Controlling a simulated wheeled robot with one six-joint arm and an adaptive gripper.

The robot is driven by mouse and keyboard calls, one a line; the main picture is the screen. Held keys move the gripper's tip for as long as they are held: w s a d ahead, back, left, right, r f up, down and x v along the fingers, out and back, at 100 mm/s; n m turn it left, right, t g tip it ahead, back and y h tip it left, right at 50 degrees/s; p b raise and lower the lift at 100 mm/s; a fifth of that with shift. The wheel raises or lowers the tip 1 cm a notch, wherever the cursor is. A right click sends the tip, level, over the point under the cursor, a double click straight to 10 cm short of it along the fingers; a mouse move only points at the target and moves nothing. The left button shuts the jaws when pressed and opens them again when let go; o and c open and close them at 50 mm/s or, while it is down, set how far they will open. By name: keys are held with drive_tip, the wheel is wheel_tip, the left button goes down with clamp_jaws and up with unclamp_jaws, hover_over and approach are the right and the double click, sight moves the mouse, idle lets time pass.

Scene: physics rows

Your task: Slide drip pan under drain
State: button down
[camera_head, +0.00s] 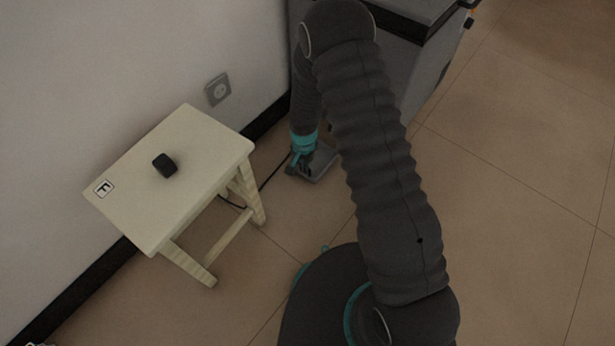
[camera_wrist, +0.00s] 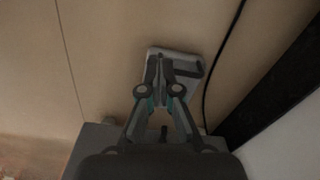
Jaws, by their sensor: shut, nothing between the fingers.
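The drip pan (camera_head: 321,162) is a shallow grey tray on the tiled floor, beside the grey cabinet (camera_head: 411,72). It also shows in the wrist view (camera_wrist: 188,57), behind my fingertips. My gripper (camera_head: 296,169) points down at the pan's left edge in the head view. In the wrist view my gripper (camera_wrist: 159,60) is shut, with its fingertips together over the pan and nothing held. I cannot tell whether the fingertips touch the pan. The drain is not clearly visible; my arm hides part of the cabinet.
A cream stool (camera_head: 206,143) with a small black object (camera_head: 165,165) on top stands left of my arm. A black cable (camera_wrist: 213,75) runs along the floor beside the pan. A wall socket (camera_head: 218,90) is behind. Floor at the right is clear.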

sight(314, 172)
drive_tip(key=f, duration=0.8)
drive_tip(key=f+b, duration=0.1)
drive_tip(key=f, duration=0.4)
drive_tip(key=shift+s+a, duration=0.2)
drive_tip(key=shift+s, duration=0.2)
drive_tip(key=shift+w+d+r, duration=0.1)
drive_tip(key=shift+w+d, duration=0.15)
drive_tip(key=shift+w, duration=0.35)
drive_tip(key=shift+w+d+r, duration=0.1)
drive_tip(key=shift+w+d, duration=0.15)
drive_tip(key=shift+w, duration=0.35)
drive_tip(key=shift+w+d, duration=0.3)
drive_tip(key=shift+w, duration=0.4)
drive_tip(key=shift+f, duration=0.1)
drive_tip(key=w+b, duration=0.1)
drive_tip(key=w, duration=0.1)
drive_tip(key=w+d+b, duration=0.1)
drive_tip(key=w, duration=0.1)
drive_tip(key=w+d+b, duration=0.1)
drive_tip(key=w+b, duration=0.1)
drive_tip(key=shift+d+f, duration=0.2)
drive_tip(key=shift+d, duration=0.05)
drive_tip(key=shift+w+d+r, duration=0.1)
drive_tip(key=shift+w+r, duration=0.1)
drive_tip(key=shift+w, duration=0.05)
